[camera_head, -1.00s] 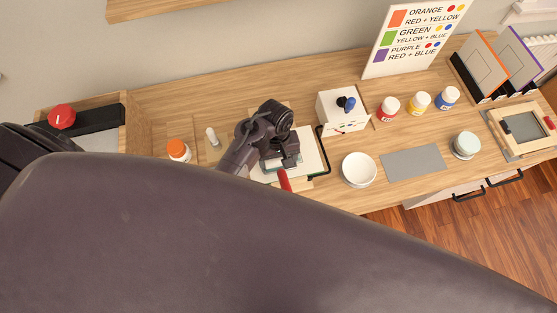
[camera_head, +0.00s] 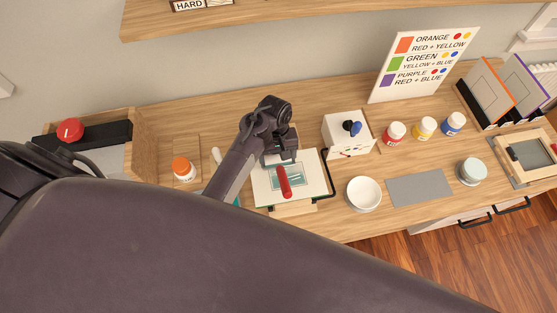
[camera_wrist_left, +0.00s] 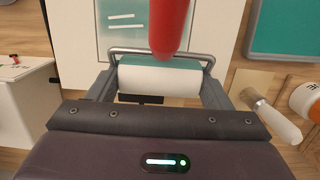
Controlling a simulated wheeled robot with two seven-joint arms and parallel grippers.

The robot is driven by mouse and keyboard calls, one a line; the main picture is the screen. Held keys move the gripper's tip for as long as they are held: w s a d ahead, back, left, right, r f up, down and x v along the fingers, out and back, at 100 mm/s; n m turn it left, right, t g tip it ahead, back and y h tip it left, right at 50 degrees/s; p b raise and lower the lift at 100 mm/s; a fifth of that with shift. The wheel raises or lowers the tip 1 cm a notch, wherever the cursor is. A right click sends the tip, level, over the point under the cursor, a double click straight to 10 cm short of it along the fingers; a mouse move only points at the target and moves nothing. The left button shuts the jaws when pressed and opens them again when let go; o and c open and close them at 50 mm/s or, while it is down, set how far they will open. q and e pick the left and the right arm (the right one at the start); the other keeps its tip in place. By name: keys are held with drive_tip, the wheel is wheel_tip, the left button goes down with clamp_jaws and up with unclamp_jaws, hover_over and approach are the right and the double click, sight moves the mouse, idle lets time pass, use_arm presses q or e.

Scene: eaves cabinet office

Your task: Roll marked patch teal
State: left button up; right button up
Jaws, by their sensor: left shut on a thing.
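My left gripper (camera_head: 282,157) is shut on a roller with a red handle (camera_head: 284,182), over the back part of a white sheet (camera_head: 314,182). The left wrist view shows the roller's drum (camera_wrist_left: 160,82), white with a teal band along its upper edge, inside a grey metal frame. A marked rectangular patch (camera_head: 297,183) on the sheet looks greyish teal with pale strips; it also shows in the left wrist view (camera_wrist_left: 120,42). The red handle hides part of it. I cannot tell whether the drum touches the sheet. My right gripper is not in view.
A white bowl (camera_head: 363,194), grey mat (camera_head: 418,188) and white box (camera_head: 346,134) stand right of the sheet. Paint bottles stand farther right. An orange-lidded jar (camera_head: 183,170) is at left. A teal surface (camera_wrist_left: 288,28) and brush (camera_wrist_left: 270,118) lie beside the sheet.

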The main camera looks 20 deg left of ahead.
sight(284, 178)
use_arm(q)
drive_tip(key=shift+f, duration=0.5)
idle(0.5)
drive_tip(key=shift+s+d+r, duration=0.1)
drive_tip(key=shift+s+d, duration=0.45)
drive_tip(key=shift+s, duration=0.2)
drive_tip(key=shift+s+d+f, duration=0.1)
drive_tip(key=shift+s+d, duration=0.45)
drive_tip(key=shift+s, duration=0.3)
drive_tip(key=shift+s+d+f, duration=0.1)
drive_tip(key=shift+s+d, duration=0.4)
drive_tip(key=shift+s, duration=0.3)
drive_tip(key=shift+s+d, duration=0.65)
drive_tip(key=shift+s, duration=0.35)
drive_tip(key=shift+w+r, duration=0.1)
drive_tip(key=shift+r, duration=0.05)
drive_tip(key=shift+r, duration=2.95)
